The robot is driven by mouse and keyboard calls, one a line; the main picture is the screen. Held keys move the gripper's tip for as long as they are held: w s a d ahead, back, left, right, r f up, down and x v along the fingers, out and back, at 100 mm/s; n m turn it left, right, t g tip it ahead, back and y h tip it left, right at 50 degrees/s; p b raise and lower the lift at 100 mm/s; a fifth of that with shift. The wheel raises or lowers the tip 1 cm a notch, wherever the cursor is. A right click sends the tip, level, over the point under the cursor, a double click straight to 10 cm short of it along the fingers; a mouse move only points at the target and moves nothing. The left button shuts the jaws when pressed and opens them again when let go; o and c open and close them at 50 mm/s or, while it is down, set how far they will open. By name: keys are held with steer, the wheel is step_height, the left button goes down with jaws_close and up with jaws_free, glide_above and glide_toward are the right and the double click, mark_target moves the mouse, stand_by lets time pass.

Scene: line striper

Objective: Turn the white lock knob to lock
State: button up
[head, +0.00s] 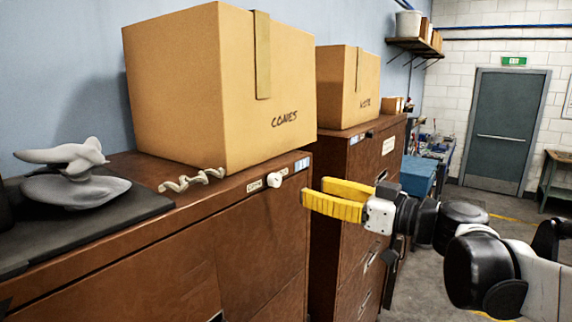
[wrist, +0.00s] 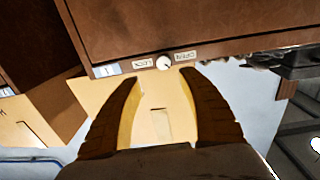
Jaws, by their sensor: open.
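The white lock knob (head: 274,180) sits near the top right of the front of a brown wooden cabinet (head: 240,240), between small labels. In the wrist view the knob (wrist: 163,63) lies just beyond and between my fingertips, with a "LOCK" label (wrist: 139,68) beside it and another label (wrist: 185,56) on its other side. My gripper (head: 304,197), with yellow fingers, is open and empty. In the head view it is to the right of the knob and apart from it. The fingers do not touch the knob.
A cardboard box marked "CONES" (head: 215,90) stands on the cabinet top. A grey sculpture (head: 75,175) and a twisted pale object (head: 190,180) sit to its left. A second brown cabinet (head: 345,190) with another box (head: 350,85) stands beyond. Open floor lies at right.

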mark_target(278, 181)
steer(key=x, duration=0.3)
steer(key=p+x, duration=0.1)
steer(key=x, duration=0.5)
steer(key=shift+s+a, duration=0.3)
steer(key=shift+w+a+p, duration=0.35)
steer(key=shift+w+a, duration=0.05)
steer(key=shift+a, duration=0.15)
jaws_close()
